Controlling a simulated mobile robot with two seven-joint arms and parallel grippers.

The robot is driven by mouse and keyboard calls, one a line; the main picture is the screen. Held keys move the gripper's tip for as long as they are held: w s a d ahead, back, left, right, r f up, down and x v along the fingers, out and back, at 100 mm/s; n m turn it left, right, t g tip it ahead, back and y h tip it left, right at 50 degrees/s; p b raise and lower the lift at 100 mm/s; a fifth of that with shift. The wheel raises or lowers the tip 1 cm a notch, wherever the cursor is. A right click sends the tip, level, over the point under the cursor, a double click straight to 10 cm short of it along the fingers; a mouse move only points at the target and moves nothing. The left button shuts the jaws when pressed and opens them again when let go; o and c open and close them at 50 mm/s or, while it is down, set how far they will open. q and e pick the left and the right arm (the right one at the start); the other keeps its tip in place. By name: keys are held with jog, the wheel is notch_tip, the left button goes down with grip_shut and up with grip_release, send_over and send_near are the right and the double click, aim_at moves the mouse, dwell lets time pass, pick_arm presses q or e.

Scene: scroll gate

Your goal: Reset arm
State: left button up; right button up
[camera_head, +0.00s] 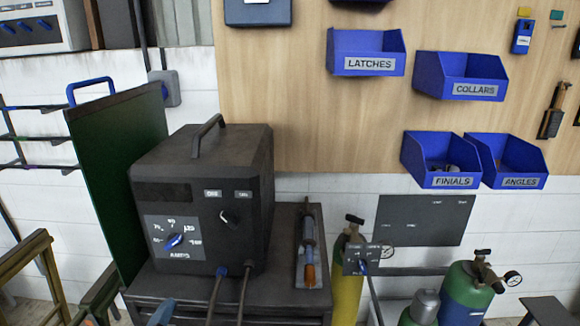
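Neither of my grippers shows in the head view, and I see no arm of mine that I can be sure of. The task names no object. A black welding machine (205,205) with a top handle and a blue dial stands on a dark metal cart (290,238). A torch-like tool (308,250) with an orange end lies in a narrow tray on the cart, right of the machine.
Blue bins labelled LATCHES (367,52), COLLARS (460,76), FINIALS (440,160) and ANGLES (508,160) hang on a wooden panel (275,100). A yellow cylinder (345,285) and a green-blue cylinder (468,295) stand right of the cart. A green screen (115,175) stands left.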

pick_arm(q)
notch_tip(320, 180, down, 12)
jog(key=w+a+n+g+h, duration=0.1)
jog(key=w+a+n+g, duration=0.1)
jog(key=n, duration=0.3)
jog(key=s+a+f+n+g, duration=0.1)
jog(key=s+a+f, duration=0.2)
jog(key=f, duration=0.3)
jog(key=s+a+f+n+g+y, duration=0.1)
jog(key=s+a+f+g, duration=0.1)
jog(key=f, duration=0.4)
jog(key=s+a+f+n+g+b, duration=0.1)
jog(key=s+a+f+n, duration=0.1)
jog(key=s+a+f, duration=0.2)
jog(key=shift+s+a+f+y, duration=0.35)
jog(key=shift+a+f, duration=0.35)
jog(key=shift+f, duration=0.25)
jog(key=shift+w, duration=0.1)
